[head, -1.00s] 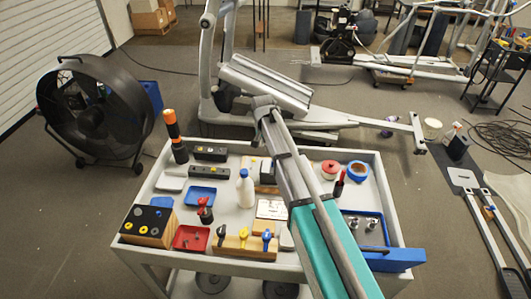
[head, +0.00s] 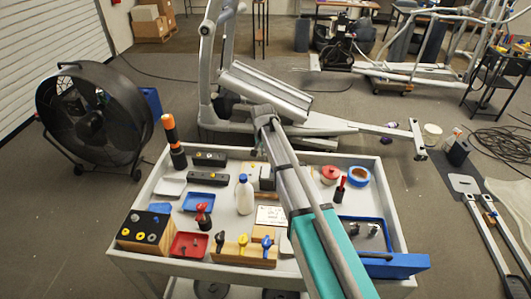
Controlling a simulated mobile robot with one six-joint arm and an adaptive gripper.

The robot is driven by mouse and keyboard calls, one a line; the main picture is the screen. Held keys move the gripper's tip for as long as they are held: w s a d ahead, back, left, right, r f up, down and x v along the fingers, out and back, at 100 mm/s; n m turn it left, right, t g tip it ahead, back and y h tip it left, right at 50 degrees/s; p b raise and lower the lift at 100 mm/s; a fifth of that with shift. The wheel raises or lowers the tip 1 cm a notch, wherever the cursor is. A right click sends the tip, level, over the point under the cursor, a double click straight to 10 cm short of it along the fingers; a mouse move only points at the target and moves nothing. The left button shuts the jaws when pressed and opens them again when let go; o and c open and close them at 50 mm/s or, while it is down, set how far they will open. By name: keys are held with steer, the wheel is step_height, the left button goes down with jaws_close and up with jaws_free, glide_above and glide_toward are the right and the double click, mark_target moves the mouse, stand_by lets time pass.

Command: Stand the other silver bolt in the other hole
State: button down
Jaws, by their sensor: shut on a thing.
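Two small silver pieces, which look like bolts (head: 372,229), are in the blue tray (head: 345,245) at the right of the cart. I cannot tell their exact shape. Two long dark blocks (head: 208,178) lie at the back left of the cart, with small marks on top that are too small to read as holes or bolts. My arm crosses the middle of the head view from the bottom edge up to its elbow. My gripper is not clearly seen; the arm hides the area behind it. No held bolt can be made out.
A large fan (head: 90,120) stands left, exercise equipment behind.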

steer(key=b, duration=0.5)
glide_above(265, 171)
steer(key=shift+s+f, duration=0.1)
steer(key=shift+f, duration=2.7)
steer(key=shift+f+b, duration=0.75)
steer(key=shift+b, duration=0.15)
stand_by(0.7)
steer(key=c, duration=0.5)
jaws_free()
steer(key=shift+c, duration=0.2)
stand_by(0.4)
